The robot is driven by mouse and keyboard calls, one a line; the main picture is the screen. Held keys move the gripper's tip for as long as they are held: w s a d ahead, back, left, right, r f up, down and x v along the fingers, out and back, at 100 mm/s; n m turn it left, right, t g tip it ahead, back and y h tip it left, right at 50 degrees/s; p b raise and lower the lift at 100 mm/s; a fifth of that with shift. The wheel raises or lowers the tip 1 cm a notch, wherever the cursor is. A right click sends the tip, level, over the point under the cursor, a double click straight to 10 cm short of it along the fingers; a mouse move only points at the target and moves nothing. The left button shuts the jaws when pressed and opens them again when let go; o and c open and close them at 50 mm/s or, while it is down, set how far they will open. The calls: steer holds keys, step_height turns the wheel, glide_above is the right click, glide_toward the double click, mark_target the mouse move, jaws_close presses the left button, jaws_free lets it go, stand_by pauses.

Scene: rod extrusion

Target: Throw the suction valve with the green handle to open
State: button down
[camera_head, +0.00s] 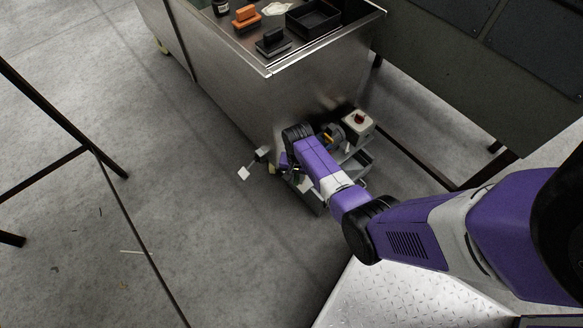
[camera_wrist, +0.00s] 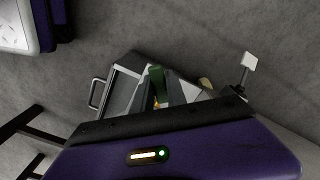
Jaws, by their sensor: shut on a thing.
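The green handle (camera_wrist: 157,80) of the suction valve shows in the wrist view, just beyond the dark edge of my gripper's purple body. My gripper (camera_wrist: 165,92) is shut on this handle, though its fingers are mostly hidden. A small orange part shows just below the handle. In the head view my gripper (camera_head: 284,166) reaches down to the low unit beside the steel bench, and the arm hides the handle and valve body there. I cannot tell the handle's exact angle.
The low metal unit (camera_head: 361,162) carries a pale box with a red button (camera_head: 358,121). A white square plate on a stem (camera_head: 244,173) sticks out to its left. The steel bench (camera_head: 232,88) stands close behind, with trays and orange and black items on top.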

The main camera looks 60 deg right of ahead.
steer(key=shift+s+d+n+p, duration=0.3)
steer(key=shift+s+n, duration=0.2)
steer(key=shift+n, duration=0.5)
steer(key=shift+s+d+n+p, duration=0.25)
steer(key=shift+s+n+p, duration=0.1)
steer(key=shift+n, duration=0.65)
steer(key=shift+s+d+n, duration=0.3)
steer(key=shift+d+n, duration=0.05)
steer(key=shift+n, duration=0.65)
